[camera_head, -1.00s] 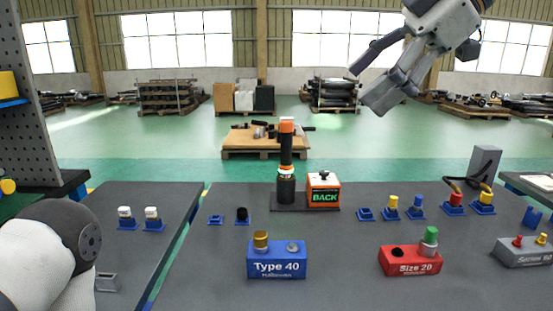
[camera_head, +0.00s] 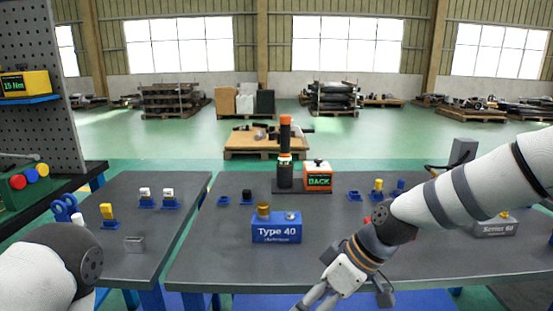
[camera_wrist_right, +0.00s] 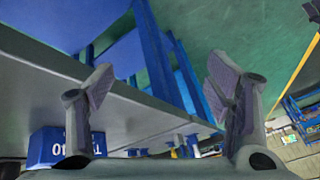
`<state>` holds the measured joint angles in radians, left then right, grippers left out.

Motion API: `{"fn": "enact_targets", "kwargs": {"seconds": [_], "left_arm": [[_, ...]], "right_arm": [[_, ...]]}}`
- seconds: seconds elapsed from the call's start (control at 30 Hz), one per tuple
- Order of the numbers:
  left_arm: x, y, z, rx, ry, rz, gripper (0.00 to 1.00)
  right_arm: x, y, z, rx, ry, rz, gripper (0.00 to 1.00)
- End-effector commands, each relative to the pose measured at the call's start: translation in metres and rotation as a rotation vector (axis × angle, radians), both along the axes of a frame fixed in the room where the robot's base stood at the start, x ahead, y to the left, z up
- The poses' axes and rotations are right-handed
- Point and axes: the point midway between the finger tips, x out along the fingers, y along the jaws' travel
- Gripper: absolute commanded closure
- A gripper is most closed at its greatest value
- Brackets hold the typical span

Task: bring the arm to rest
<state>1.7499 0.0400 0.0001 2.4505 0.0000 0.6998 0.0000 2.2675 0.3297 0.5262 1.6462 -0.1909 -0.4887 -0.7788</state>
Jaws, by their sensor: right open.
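My right arm reaches in from the right in the head view, bent low across the front of the bench. Its gripper (camera_head: 318,299) points down at the bench's front edge, with the fingers partly cut off by the frame. In the right wrist view the two fingers (camera_wrist_right: 158,75) stand wide apart with nothing between them. My left arm shows only as a white and grey link (camera_head: 45,265) at the lower left. Its gripper is out of view.
The dark bench (camera_head: 225,257) carries the blue Type 40 block (camera_head: 277,233), the orange-topped tool (camera_head: 285,150) and the BACK box (camera_head: 318,179). My right arm hides most of the red block. A side table (camera_head: 150,245) with small holders stands left; a pegboard (camera_head: 48,125) rises beyond.

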Motion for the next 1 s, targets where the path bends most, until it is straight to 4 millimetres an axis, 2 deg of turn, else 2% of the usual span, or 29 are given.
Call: {"fn": "enact_targets", "kwargs": {"seconds": [0.03,0.07,0.1,0.17,0.2,0.23,0.3,0.33,0.4,0.5,0.63,1.0], "left_arm": [[-0.003,0.0,-0.003,0.0,0.013,0.0,0.27],[-0.004,0.0,-0.004,0.0,0.017,0.0,0.27],[-0.006,0.0,-0.006,0.0,0.022,0.0,0.27],[-0.008,0.0,-0.008,0.0,0.029,0.0,0.27],[-0.009,0.0,-0.009,0.0,0.034,0.0,0.27],[-0.01,0.0,-0.01,0.0,0.038,0.0,0.27],[-0.013,0.0,-0.012,0.0,0.047,0.0,0.27],[-0.014,0.0,-0.013,0.0,0.051,0.0,0.27],[-0.016,0.0,-0.015,0.0,0.058,0.0,0.27],[-0.018,0.0,-0.017,0.001,0.065,0.0,0.27],[-0.018,0.0,-0.018,0.0,0.068,0.0,0.27],[-0.018,0.0,-0.017,0.0,0.067,0.0,0.27]], "right_arm": [[-0.03,-0.002,-0.049,-0.025,0.092,-0.067,0.27],[-0.047,-0.005,-0.074,-0.042,0.138,-0.119,0.27],[-0.073,-0.011,-0.104,-0.068,0.197,-0.187,0.27],[-0.116,-0.023,-0.145,-0.114,0.282,-0.295,0.27],[-0.147,-0.034,-0.168,-0.151,0.335,-0.367,0.27],[-0.17,-0.043,-0.184,-0.183,0.371,-0.422,0.27],[-0.228,-0.068,-0.21,-0.263,0.447,-0.55,0.27],[-0.252,-0.079,-0.218,-0.298,0.471,-0.603,0.27],[-0.3,-0.105,-0.226,-0.381,0.512,-0.713,0.27],[-0.349,-0.136,-0.225,-0.476,0.536,-0.831,0.27],[-0.375,-0.156,-0.218,-0.536,0.535,-0.904,0.27],[-0.376,-0.158,-0.217,-0.538,0.528,-0.916,0.27]]}}
